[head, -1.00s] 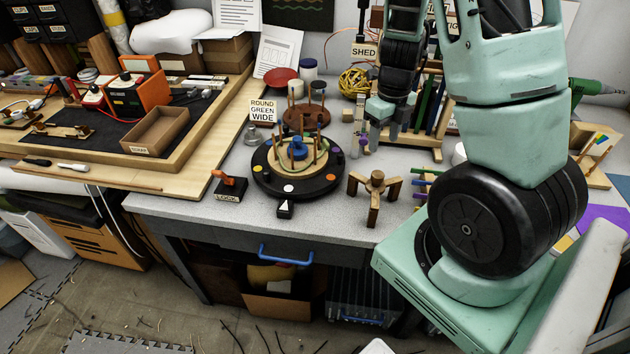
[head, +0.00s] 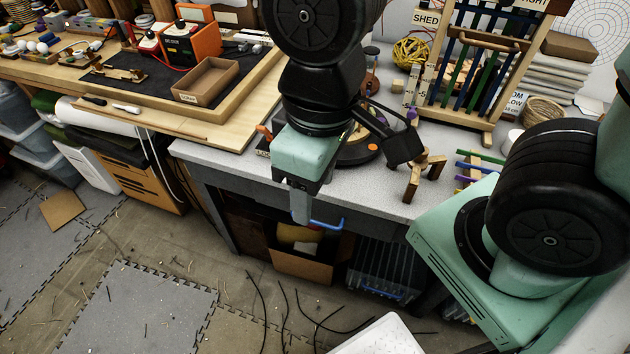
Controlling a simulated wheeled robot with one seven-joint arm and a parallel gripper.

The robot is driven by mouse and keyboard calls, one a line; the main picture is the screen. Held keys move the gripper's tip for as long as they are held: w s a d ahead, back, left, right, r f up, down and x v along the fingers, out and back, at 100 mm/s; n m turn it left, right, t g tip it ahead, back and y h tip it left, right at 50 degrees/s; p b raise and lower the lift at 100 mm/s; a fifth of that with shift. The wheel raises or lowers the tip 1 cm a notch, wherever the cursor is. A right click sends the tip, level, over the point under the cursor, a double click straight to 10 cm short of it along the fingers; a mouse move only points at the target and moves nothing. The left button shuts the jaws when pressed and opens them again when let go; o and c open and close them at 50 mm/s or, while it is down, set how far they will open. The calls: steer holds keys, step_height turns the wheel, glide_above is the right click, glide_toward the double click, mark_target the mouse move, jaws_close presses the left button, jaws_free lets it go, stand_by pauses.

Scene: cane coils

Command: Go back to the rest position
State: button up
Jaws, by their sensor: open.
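My gripper (head: 301,205) hangs in front of the table's front edge, fingers pointing down. It is open, with nothing seen between its fingers, which show nearly edge-on. My arm comes down from the top of the view and hides most of the black round turntable (head: 372,151).
A wooden rack (head: 490,70) with blue and green sticks stands behind, near a yellow cane ball (head: 411,53). An open cardboard tray (head: 206,80) lies on the left bench. Floor at left is mostly clear, with scattered cane strips.

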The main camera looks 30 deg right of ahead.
steer(key=shift+s+a+n, duration=0.1)
steer(key=shift+s+n, duration=0.05)
steer(key=shift+n, duration=0.15)
step_height(320, 180, down, 4)
steer(key=b, duration=0.3)
steer(key=shift+r+b, duration=0.1)
steer(key=shift+b, duration=0.3)
stand_by(0.4)
